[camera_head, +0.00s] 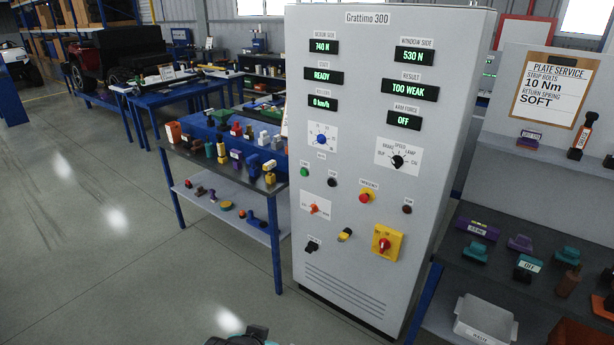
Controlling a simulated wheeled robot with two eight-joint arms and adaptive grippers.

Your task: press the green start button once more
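The grey Grattimo 300 cabinet (385,230) stands upright in the middle. Its green start button (305,172) is at the left of its front, with a dark button (332,182) to its right. Nothing covers the green button. The displays read 740 N motor side, 530 N window side, state READY (323,76), result TOO WEAK (409,93), rollers 0 km/h and arm force OFF (404,120). Neither gripper can be made out. A dark and teal piece, perhaps part of me, is cut off at the bottom edge.
Red emergency button (366,197), orange switch (314,208) and red-yellow main switch (384,242) share the panel. A blue-legged bench (230,170) with tools stands left, a shelf (540,235) with parts right. The floor at front left is clear.

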